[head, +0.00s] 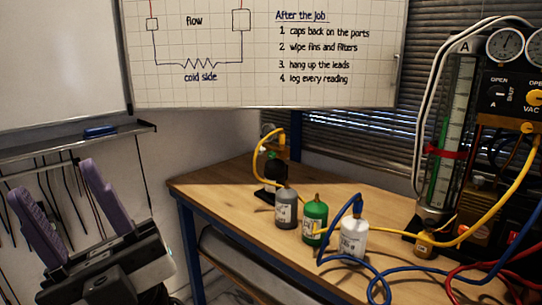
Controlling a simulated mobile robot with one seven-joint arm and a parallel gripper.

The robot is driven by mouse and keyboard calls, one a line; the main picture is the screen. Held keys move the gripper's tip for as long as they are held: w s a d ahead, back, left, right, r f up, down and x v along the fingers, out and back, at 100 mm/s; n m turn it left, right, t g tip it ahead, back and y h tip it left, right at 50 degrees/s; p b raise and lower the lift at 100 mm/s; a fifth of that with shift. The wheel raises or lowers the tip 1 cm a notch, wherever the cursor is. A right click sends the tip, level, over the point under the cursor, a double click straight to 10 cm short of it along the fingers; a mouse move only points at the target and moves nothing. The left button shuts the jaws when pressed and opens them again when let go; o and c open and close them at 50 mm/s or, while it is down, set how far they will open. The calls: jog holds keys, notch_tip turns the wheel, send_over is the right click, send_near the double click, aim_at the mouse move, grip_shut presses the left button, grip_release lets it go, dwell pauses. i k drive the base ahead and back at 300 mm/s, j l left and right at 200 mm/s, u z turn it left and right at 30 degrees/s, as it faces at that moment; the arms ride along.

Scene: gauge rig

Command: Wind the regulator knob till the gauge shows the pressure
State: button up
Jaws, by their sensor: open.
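A small assembly stands at the back left of the wooden bench (350,205). It has a dark rounded part (275,172), which may be the regulator knob, on a black base. A small round part (267,130) at its top may be the gauge; no reading can be made out. A yellow hose runs from its top. My gripper (57,180), with two purple fingers, is open and empty at the left. In the picture it is left of the bench, apart from the assembly.
Grey (286,210), green (315,222) and white (354,240) bottles stand in front of the assembly. Blue and yellow hoses cross the bench's right side. A charging rig with dial gauges (505,45) and a valve box (510,95) stands at right. Hooks hang at left.

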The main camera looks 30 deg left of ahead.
aim_at(262, 151)
jog(key=i+j+u, duration=0.15)
jog(key=j, duration=0.25)
jog(key=i+j+u, duration=0.15)
jog(key=j, duration=0.2)
jog(key=i+j+u, duration=0.15)
jog(key=j, duration=0.2)
jog(key=i+j+u, duration=0.1)
jog(key=i+j, duration=0.2)
jog(key=j, duration=0.2)
jog(key=i+j, duration=0.3)
jog(key=j, duration=0.15)
jog(key=j+u, duration=0.05)
